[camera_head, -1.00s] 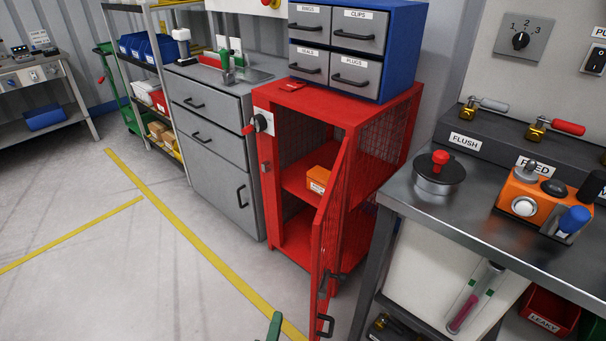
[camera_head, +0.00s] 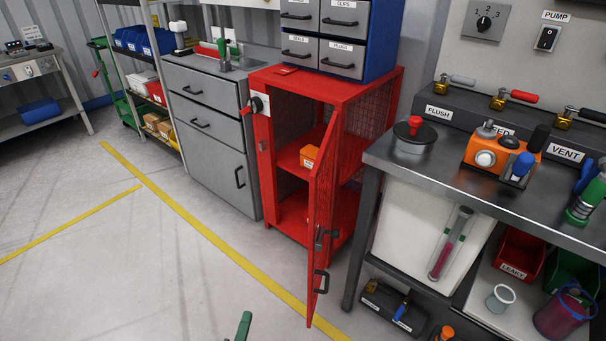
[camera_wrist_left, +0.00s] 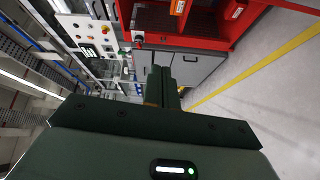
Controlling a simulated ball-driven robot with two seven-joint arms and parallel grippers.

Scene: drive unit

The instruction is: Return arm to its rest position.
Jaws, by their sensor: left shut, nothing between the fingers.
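My left gripper (camera_head: 243,325) shows only as a dark green tip at the bottom edge of the head view; the rest of that arm is out of frame. In the left wrist view its dark fingers (camera_wrist_left: 160,78) are together with nothing between them. It is over open floor, apart from the red cabinet (camera_head: 332,80). The cabinet's mesh door (camera_head: 325,215) stands open towards me. An orange box (camera_head: 309,157) sits on the shelf inside. My right gripper is not seen.
A metal workbench (camera_head: 390,160) stands on the right, with a pot (camera_head: 413,137) and an orange unit (camera_head: 490,150) on top. Bins and a bucket (camera_head: 563,312) are below it. Grey drawers (camera_head: 208,135) stand left of the cabinet. The floor at the left is clear, with yellow lines.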

